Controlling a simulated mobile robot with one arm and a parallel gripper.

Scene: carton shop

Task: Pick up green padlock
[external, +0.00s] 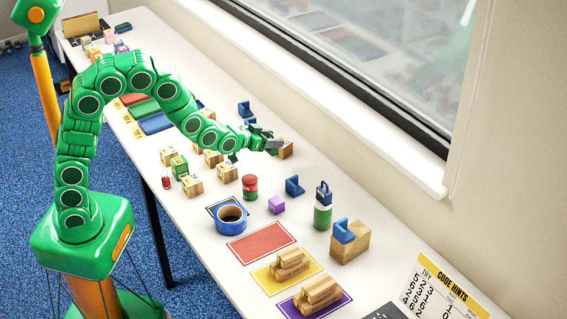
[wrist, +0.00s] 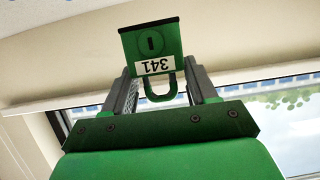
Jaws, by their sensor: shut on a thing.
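In the wrist view, a green padlock (wrist: 152,45) with a white label reading 341 sits between the fingers of my gripper (wrist: 161,78). The label appears upside down. Its shackle lies between the two grey fingers, and its body reaches past the fingertips. My gripper is shut on it. In the external view, my gripper (external: 271,143) is over the window side of the table, by a wooden block (external: 286,149). The padlock cannot be clearly made out there, and I cannot tell the exact height above the table.
On the white table (external: 205,262) stand wooden number blocks (external: 192,186), a red jar (external: 250,187), a purple cube (external: 277,204), a blue tape roll (external: 230,218) and a green bottle (external: 323,214). Coloured mats (external: 261,243) lie nearer. The window (external: 365,75) wall runs along the right.

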